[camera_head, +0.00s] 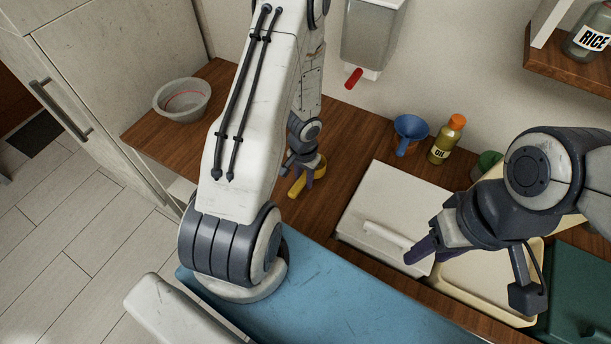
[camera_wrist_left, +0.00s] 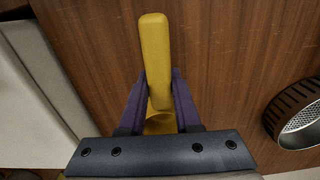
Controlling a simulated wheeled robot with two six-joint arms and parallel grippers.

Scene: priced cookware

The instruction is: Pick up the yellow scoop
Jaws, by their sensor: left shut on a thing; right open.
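The yellow scoop (camera_head: 320,172) is on or just above the brown wooden counter, partly hidden behind my left arm. My left gripper (camera_head: 300,178) is at the scoop. In the left wrist view, the scoop's yellow handle (camera_wrist_left: 155,55) runs between the two purple fingers of my left gripper (camera_wrist_left: 160,100), which are shut on it. Part of its round bowl shows below the handle. I cannot tell whether the scoop touches the counter. My right gripper (camera_head: 420,252) is open over the right side of the white lidded box.
A blue funnel-like scoop (camera_head: 410,130) and an oil bottle (camera_head: 447,140) stand at the back. The white lidded box (camera_head: 378,205) is to the right. A grey bowl (camera_head: 181,100) sits at left. A dispenser (camera_head: 372,35) hangs above. A dark-rimmed mesh object (camera_wrist_left: 298,118) lies right of the scoop.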

